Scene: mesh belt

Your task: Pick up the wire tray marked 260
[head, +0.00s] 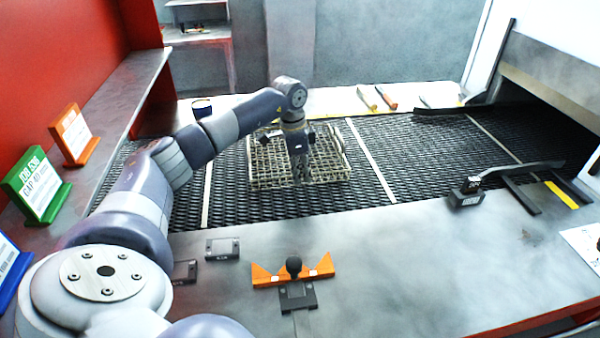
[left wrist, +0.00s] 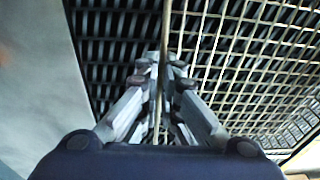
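A wire tray (head: 328,163) of pale metal mesh sits on the dark mesh belt in the head view. No 260 mark is readable on it. My left gripper (head: 301,176) points down at the tray's near side. In the left wrist view, the fingers of my left gripper (left wrist: 164,72) come together on either side of the tray's rim bar, with the tray's wire grid (left wrist: 250,50) to the right. The fingers look shut on that rim. The arm hides part of the tray. My right gripper is not in view.
The mesh belt (head: 400,160) runs into a dark opening at the right. A metal ledge (head: 400,250) in front carries an orange fixture with a black knob (head: 294,268) and a black clamp (head: 467,194). Sign stands (head: 38,187) line the left. Loose handled tools (head: 386,97) lie behind the belt.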

